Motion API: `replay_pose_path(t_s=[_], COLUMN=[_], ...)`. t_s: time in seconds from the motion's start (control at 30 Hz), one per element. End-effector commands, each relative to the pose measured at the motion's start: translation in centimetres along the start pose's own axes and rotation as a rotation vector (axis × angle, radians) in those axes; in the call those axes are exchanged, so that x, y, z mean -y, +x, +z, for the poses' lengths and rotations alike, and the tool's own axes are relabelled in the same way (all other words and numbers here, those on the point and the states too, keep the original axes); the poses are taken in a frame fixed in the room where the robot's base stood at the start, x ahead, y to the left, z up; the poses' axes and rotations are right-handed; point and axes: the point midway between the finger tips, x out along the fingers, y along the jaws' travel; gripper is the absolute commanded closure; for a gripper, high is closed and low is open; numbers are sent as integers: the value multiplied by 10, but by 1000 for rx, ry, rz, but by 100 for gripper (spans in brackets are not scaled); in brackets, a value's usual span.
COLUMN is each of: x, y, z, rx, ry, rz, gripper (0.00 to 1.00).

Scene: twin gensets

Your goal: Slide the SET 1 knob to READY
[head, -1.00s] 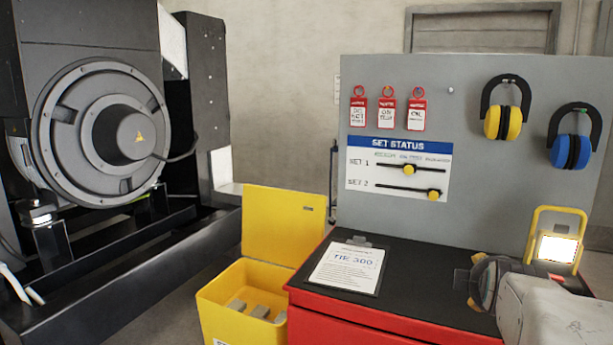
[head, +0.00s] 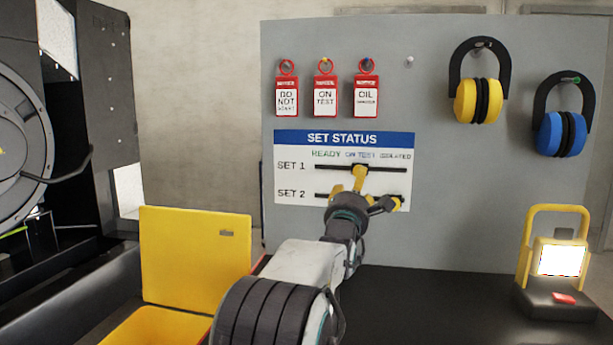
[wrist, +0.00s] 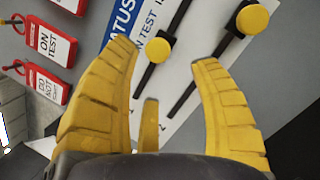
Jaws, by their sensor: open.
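The SET STATUS panel (head: 343,140) has two horizontal slots, with READY at the left, ON TEST in the middle and ISOLATED at the right. The yellow SET 1 knob (wrist: 160,48) is at about ON TEST on its slot. In the head view it merges with my yellow fingers. The SET 2 knob (wrist: 252,18) sits towards the ISOLATED end of the lower slot. My gripper (head: 376,188) is open in front of the panel. In the wrist view, the SET 1 knob shows between the fingertips, seemingly just beyond them; contact cannot be told.
Red tags (head: 326,95) hang above the panel. Yellow earmuffs (head: 478,100) and blue earmuffs (head: 562,134) hang to the right. A lit work lamp (head: 560,258) stands on the dark bench top (head: 430,300). A yellow box (head: 195,262) stands open at lower left.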

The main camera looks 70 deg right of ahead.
Motion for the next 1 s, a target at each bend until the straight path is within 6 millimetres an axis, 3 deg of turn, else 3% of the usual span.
replay_pose_path(t_s=[0.2, 0.7, 1.0], x=[7, 7, 7], y=[12, 62, 74], z=[10, 11, 11], rx=[29, 26, 26], ry=[-37, -34, -33], rz=[3, 2, 2], gripper=[44, 44, 44])
